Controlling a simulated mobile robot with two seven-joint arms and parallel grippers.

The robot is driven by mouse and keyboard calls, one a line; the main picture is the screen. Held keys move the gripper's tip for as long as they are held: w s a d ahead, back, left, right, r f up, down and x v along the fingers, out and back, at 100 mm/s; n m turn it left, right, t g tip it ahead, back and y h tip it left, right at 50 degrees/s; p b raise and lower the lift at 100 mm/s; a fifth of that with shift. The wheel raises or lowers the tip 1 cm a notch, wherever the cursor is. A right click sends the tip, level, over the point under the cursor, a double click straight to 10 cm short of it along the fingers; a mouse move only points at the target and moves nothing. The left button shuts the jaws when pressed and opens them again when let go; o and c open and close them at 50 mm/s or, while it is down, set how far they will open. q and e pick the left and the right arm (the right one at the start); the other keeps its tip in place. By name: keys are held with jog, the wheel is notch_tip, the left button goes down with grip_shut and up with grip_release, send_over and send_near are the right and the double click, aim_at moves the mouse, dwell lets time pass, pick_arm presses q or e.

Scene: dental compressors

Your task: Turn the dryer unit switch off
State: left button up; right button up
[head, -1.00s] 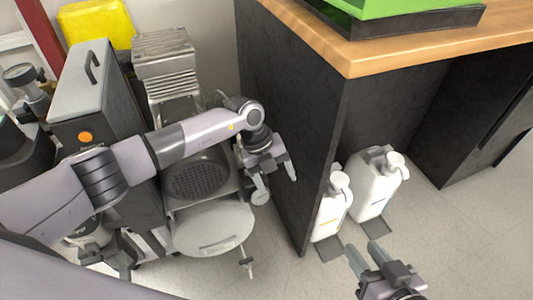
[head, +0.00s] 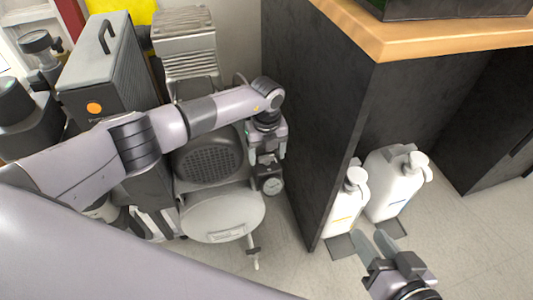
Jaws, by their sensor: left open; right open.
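A tall grey box (head: 97,58) with a black top handle stands at the left; it looks like the dryer unit. An orange round spot (head: 94,108) is on its front, and I cannot tell whether it is the switch. My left arm crosses in front of the box and hides its lower front. My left gripper (head: 267,158) is open beside the compressor (head: 222,215), pointing down just above a small round gauge (head: 272,185). I cannot tell whether it touches the gauge. My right gripper (head: 373,248) is open and empty at the lower right, near the white bottles.
A dark cabinet with a wooden top (head: 420,38) stands close right of the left gripper. Two white pump bottles (head: 345,203) (head: 392,188) stand under it. A finned metal block (head: 185,50) is behind the compressor.

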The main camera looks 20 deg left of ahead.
pick_arm(q)
jog(key=c, duration=1.1)
jog(key=shift+o, duration=0.2)
